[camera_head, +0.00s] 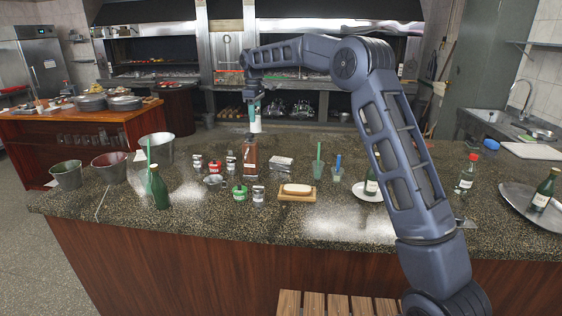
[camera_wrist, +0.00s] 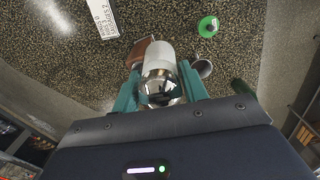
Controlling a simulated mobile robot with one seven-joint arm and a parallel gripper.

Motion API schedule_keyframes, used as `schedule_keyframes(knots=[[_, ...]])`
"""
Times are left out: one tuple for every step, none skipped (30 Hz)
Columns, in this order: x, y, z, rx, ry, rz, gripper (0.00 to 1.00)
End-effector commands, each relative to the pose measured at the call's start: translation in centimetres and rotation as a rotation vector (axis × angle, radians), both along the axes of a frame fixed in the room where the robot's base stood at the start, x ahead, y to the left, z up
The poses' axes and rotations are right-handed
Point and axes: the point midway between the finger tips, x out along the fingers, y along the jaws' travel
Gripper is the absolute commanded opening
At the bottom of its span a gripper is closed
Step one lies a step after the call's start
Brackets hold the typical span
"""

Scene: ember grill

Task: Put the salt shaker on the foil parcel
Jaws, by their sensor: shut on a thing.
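My gripper (camera_head: 254,108) is shut on the salt shaker (camera_head: 256,124), holding it above the counter just over the brown bottle. In the wrist view the shaker (camera_wrist: 158,70) has a pale body and a shiny metal end, between the teal fingers of my gripper (camera_wrist: 157,88). A small pale, silvery block (camera_head: 281,164) lies on the counter right of the bottle. It may be the foil parcel, but I cannot tell for certain.
The brown bottle (camera_head: 249,158) stands close below the shaker. A green-topped container (camera_head: 239,192), a small metal bowl (camera_head: 214,180) and a board with a pale loaf (camera_head: 297,190) are nearby.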

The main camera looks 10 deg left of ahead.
Motion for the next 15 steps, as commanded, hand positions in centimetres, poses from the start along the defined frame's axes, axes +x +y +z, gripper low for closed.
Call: schedule_keyframes(knots=[[2.1, -1.4, 0.2, 0.001, -0.001, -0.012, 0.14], [3.2, -2.2, 0.3, 0.001, -0.001, -0.016, 0.14], [4.4, -3.1, 0.5, 0.001, -0.001, -0.021, 0.14], [5.3, -3.8, 0.6, 0.001, -0.001, -0.025, 0.14], [6.1, -4.5, 0.7, 0.001, 0.000, -0.027, 0.14], [7.1, -5.3, 0.8, 0.002, -0.001, -0.032, 0.14], [7.7, -5.9, 0.9, 0.002, 0.000, -0.034, 0.14], [8.3, -6.4, 1.0, 0.002, 0.000, -0.036, 0.14], [9.0, -7.0, 1.1, 0.002, 0.000, -0.039, 0.14], [9.4, -7.5, 1.1, 0.002, 0.001, -0.041, 0.14], [9.8, -7.8, 1.2, 0.002, 0.000, -0.042, 0.14], [10.2, -8.2, 1.3, 0.002, 0.000, -0.043, 0.14], [10.4, -8.4, 1.3, 0.002, 0.000, -0.044, 0.14], [10.5, -8.6, 1.3, 0.002, 0.001, -0.044, 0.14], [10.7, -8.8, 1.1, 0.001, 0.001, -0.045, 0.14]])
